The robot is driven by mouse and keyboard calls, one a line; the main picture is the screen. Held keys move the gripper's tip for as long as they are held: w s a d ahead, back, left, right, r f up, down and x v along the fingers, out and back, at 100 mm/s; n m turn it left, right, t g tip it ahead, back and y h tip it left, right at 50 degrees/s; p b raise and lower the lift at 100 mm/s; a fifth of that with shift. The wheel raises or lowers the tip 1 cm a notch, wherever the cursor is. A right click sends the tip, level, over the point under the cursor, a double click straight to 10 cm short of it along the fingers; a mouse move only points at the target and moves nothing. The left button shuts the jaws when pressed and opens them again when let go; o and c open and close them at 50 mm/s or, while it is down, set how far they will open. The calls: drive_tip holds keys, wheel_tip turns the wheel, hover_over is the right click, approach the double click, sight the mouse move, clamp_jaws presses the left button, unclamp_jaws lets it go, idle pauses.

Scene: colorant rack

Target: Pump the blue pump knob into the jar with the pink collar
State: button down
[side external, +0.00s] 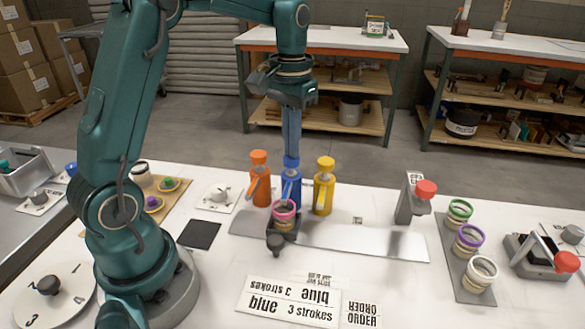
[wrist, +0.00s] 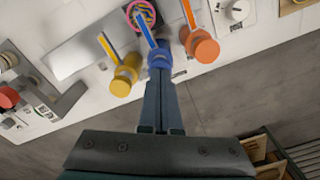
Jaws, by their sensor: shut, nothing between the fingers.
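The blue pump (side external: 291,186) stands between an orange pump (side external: 260,190) and a yellow pump (side external: 324,192). My gripper (side external: 291,152) is shut and empty, pointing straight down with its tips at the top of the blue pump knob (side external: 291,162). In the wrist view, my fingertips (wrist: 161,78) meet the blue knob (wrist: 159,57); whether they press on it I cannot tell. The jar with the pink collar (side external: 284,211) sits in a dark holder in front of the blue pump. In the wrist view, the blue spout reaches over this jar (wrist: 141,12).
Jars with green, purple and white collars stand on a grey plate (side external: 449,266) at right. A grey stand with a red knob (side external: 426,188) is right of the pumps. A metal strip (side external: 370,242) lies clear between.

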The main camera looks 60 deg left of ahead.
drive_tip(key=shift+f, duration=0.95)
drive_tip(key=shift+r, duration=1.45)
drive_tip(key=shift+f, duration=0.15)
drive_tip(key=shift+f, duration=1.3)
drive_tip(key=shift+r, duration=1.45)
